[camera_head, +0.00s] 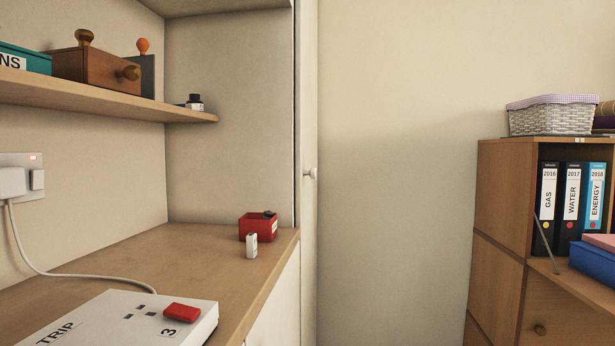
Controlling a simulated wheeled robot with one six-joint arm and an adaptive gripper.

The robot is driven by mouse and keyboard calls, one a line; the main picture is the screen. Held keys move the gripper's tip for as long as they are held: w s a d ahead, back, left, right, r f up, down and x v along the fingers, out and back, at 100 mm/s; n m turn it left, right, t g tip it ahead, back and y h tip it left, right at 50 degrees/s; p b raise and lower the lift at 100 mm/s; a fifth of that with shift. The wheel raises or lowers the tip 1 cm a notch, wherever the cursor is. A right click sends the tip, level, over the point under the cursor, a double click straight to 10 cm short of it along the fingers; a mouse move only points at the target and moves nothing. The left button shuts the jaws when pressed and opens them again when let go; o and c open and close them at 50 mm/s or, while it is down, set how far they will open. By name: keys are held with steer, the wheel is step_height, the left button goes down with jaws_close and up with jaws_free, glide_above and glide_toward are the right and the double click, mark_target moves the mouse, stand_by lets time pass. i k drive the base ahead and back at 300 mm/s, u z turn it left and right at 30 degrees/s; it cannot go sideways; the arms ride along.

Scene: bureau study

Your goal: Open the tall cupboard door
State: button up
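The tall cupboard door (308,240) shows as a narrow, pale upright strip in the middle of the head view, seen at a steep angle. A small round light knob (311,173) stands out from it at about mid-height. A dark vertical line runs along the strip's left edge, beside the shelf recess. The door looks shut, but the steep angle makes this hard to tell. The inside of the cupboard does not show. My gripper is not in view.
A wooden worktop (130,255) on the left holds a white box (125,318) with a red switch and a small red box (258,228). A shelf (120,100) hangs above. A wooden cabinet (500,200) with binders stands right. Plain wall lies between the door and cabinet.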

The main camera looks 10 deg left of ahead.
mark_target(306, 10)
steer(key=u, duration=0.25)
steer(key=i, duration=1)
steer(key=z, duration=0.15)
